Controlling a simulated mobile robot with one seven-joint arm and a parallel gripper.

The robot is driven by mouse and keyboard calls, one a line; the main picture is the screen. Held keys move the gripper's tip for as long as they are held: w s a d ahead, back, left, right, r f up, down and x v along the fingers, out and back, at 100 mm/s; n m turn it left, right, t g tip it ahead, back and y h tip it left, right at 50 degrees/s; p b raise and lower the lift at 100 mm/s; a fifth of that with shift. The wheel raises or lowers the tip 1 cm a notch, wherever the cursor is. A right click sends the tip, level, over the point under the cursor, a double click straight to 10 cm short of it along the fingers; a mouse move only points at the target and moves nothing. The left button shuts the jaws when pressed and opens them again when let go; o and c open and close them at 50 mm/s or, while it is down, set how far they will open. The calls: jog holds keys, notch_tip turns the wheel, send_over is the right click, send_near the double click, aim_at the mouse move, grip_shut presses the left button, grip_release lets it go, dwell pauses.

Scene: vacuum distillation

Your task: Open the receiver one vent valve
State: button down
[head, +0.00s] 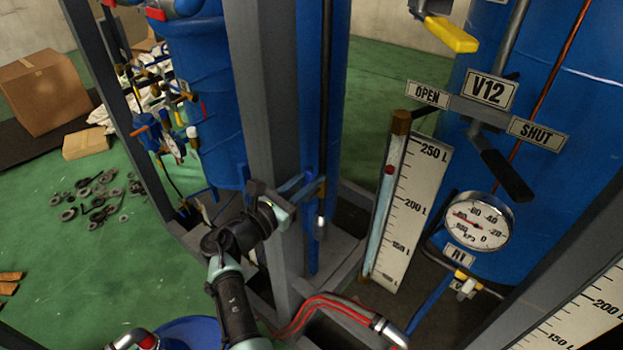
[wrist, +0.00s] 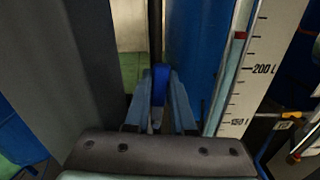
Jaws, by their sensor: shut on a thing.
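My gripper (head: 304,190) reaches past the grey post from the left, beside a thin dark vertical pipe (head: 326,130). In the wrist view its light blue fingers (wrist: 160,92) are shut on a blue handle (wrist: 160,80), which stands upright between them. The handle's far end and its valve body are hidden, and no label on it shows. A gauge (head: 477,222) with an R1 tag (head: 460,257) is on the blue tank at right. A small yellow-handled valve (head: 467,281) sits below it. I cannot tell from labels which valve is the vent.
The grey post (head: 262,90) stands close by my arm. A level scale (head: 408,215) is right of the gripper. The V12 lever (head: 506,174) lies near its SHUT label. Red hoses (head: 335,305) run low in front. Boxes (head: 45,92) and scattered black parts lie on the green floor.

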jog(key=shift+a, duration=0.1)
dwell(0.4)
jog(key=c, duration=0.8)
grip_release()
jog(key=shift+o, duration=0.2)
jog(key=v, duration=1.3)
